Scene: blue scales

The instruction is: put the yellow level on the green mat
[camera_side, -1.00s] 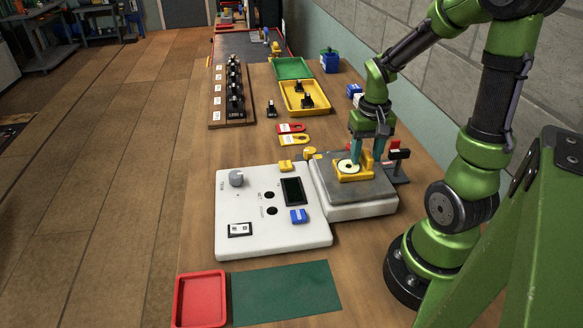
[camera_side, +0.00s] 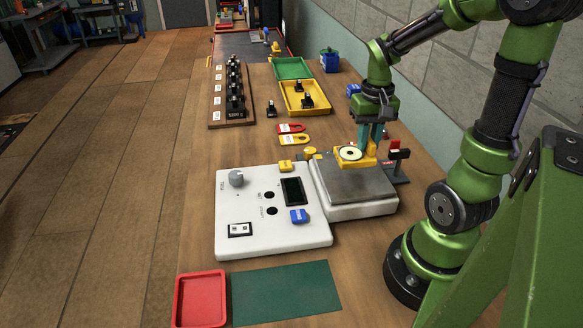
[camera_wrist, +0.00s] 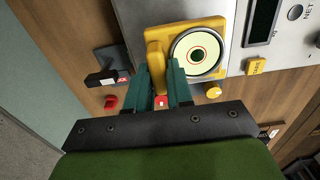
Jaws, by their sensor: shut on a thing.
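The yellow level (camera_side: 342,160), a yellow block with a round pale bullseye dial and an upright part, is held over the far part of the scale's grey plate (camera_side: 355,184). My gripper (camera_side: 371,150) is shut on its upright part. In the wrist view, the teal fingers (camera_wrist: 160,88) grip the yellow level (camera_wrist: 184,27) with its dial facing the camera. The level appears a little above the plate. The green mat (camera_side: 286,292) lies flat and bare on the table at the front, beyond the white scale console from my gripper.
A red tray (camera_side: 200,300) adjoins the mat's left. A small dark stand (camera_side: 398,160) is close right of my gripper. Yellow and green trays lie farther back.

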